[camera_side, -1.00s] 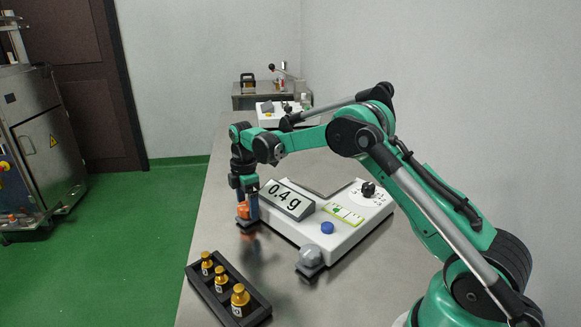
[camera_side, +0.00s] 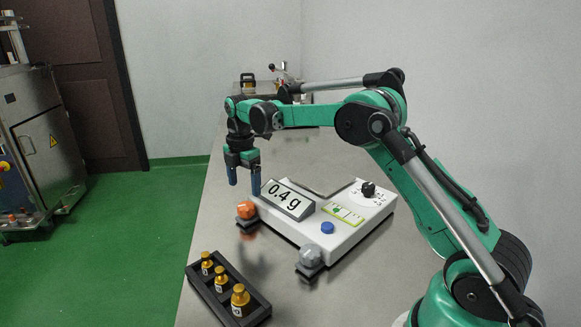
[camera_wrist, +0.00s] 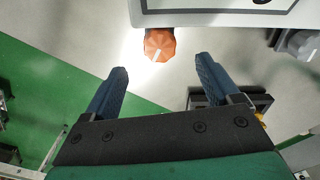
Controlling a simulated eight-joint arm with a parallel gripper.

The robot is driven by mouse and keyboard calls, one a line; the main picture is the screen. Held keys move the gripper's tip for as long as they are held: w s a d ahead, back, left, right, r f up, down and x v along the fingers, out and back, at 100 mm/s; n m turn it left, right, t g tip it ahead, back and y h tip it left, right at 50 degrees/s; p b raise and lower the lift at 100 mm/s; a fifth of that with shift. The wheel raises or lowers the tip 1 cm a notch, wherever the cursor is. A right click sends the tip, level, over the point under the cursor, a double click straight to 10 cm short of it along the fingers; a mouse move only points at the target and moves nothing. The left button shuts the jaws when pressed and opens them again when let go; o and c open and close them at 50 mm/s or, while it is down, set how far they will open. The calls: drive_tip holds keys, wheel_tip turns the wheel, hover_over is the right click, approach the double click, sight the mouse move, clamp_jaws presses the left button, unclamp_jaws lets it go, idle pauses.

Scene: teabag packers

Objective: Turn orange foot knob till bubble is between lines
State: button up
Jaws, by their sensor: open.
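The orange foot knob (camera_side: 246,210) sits at the near left corner of the white scale (camera_side: 335,238). In the wrist view the orange knob (camera_wrist: 159,44) shows from above with a pale mark on it. My gripper (camera_side: 244,190) is open and empty, raised above the knob. In the wrist view my two blue fingers (camera_wrist: 162,70) are apart, with the knob beyond their tips. The scale's display reads 0.4 g (camera_side: 286,199). A yellow-green level strip (camera_side: 343,213) lies on top of the scale; the bubble's exact place is too small to tell.
A grey foot knob (camera_side: 310,256) stands at the scale's front corner. A blue button (camera_side: 327,228) and a black dial (camera_side: 368,189) are on the scale. A dark rack (camera_side: 252,297) with amber bottles stands at the table's front left. The table's left edge is close to the orange knob.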

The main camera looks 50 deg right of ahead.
sight(245, 205)
drive_tip(key=shift+n, duration=0.7)
drive_tip(key=shift+f, duration=0.35)
wheel_tip(245, 205, down, 5)
clamp_jaws()
drive_tip(key=shift+m, duration=1.4)
unclamp_jaws()
